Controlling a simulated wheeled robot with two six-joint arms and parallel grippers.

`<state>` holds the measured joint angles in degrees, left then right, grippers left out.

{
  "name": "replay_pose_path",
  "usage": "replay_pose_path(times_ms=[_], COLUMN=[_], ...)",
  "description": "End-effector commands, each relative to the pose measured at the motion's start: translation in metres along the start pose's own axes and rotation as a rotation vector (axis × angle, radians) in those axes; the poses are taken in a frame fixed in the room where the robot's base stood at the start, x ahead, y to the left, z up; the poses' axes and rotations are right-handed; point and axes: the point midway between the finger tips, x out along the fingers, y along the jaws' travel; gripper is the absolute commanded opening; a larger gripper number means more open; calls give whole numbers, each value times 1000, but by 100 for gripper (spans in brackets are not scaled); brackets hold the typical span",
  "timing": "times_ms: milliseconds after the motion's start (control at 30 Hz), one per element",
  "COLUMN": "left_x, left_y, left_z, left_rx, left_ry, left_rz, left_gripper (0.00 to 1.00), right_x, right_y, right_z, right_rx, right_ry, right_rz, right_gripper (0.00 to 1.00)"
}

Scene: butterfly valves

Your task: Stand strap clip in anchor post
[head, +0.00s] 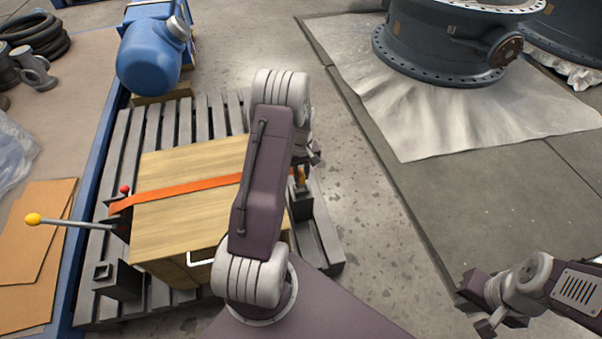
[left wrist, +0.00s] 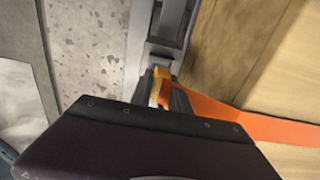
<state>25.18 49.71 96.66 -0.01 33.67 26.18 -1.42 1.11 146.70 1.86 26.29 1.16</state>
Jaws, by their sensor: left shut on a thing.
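The strap clip (left wrist: 158,82) is a small yellow-orange piece at the end of the orange strap (head: 190,188). My left gripper (left wrist: 166,95) is shut on the clip, at the right side of the wooden crate. In the head view my left arm covers much of this gripper, and a bit of the clip (head: 301,174) shows beside it. A dark grey anchor post (head: 301,205) stands just below the clip in that view. I cannot tell whether the clip touches the post. My right gripper (head: 487,325) is at the lower right, far from the strap; its jaw opening is unclear.
The wooden crate (head: 182,225) sits on a grey slatted pallet (head: 217,112). A ratchet lever with a yellow knob (head: 33,219) sticks out at left. Another square post (head: 117,280) stands at the front left. A blue motor (head: 149,58) is behind. Floor right of the pallet is clear.

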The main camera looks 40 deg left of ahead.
Motion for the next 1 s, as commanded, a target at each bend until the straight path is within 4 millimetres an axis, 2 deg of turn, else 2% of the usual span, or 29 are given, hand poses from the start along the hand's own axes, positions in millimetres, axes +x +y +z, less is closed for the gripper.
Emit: replay_pose_path(times_ms=[1000], left_x=[5], left_y=[1], left_z=[-1], left_rx=[0], left_ry=[2], left_rz=[1], left_gripper=[0], right_x=[-6], right_y=[0], right_z=[-1], right_rx=[0], right_ry=[1], right_rz=[0], right_gripper=[0])
